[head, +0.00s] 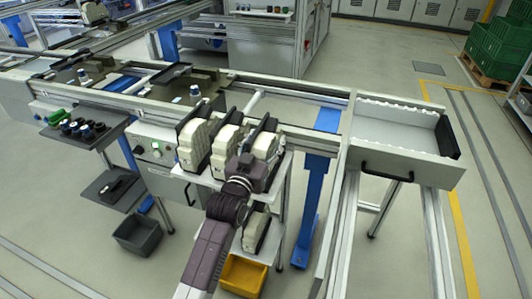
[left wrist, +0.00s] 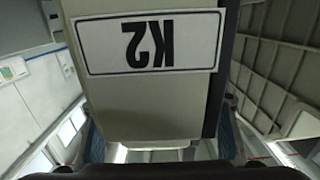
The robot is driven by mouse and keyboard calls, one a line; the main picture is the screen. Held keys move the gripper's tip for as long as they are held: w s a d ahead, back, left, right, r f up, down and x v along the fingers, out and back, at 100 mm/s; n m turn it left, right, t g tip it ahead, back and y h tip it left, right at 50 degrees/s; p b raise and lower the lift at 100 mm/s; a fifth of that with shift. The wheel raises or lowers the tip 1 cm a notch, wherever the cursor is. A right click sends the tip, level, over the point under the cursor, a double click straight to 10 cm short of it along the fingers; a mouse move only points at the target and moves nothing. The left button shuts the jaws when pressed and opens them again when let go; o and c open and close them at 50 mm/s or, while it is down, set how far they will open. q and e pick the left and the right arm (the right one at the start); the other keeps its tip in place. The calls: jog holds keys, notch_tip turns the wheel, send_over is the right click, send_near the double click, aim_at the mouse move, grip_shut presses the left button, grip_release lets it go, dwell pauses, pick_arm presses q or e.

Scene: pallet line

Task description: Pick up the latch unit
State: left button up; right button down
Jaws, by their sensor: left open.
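Several cream units with black backs stand on a white rack in the head view: a left one (head: 194,145), a middle one (head: 226,142) and a right one (head: 266,145). Another unit (head: 254,232) is on the lower shelf. I cannot tell by looks which is the latch unit. My left gripper (head: 254,167) is open, at the front of the right unit and partly covering it. In the left wrist view a cream unit with an upside-down "K2" label (left wrist: 151,42) fills the middle, close ahead, with finger parts at either side of its lower end. Contact cannot be made out.
A white open tray (head: 395,130) with a black handle is at the right. A yellow bin (head: 243,274) is below the rack, and a dark grey bin (head: 138,235) is at the left. A blue post (head: 316,190) stands right of the rack.

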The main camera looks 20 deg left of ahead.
pick_arm(q)
grip_shut()
jog(key=shift+r, duration=0.1)
dwell(0.3)
jog(key=shift+r, duration=0.1)
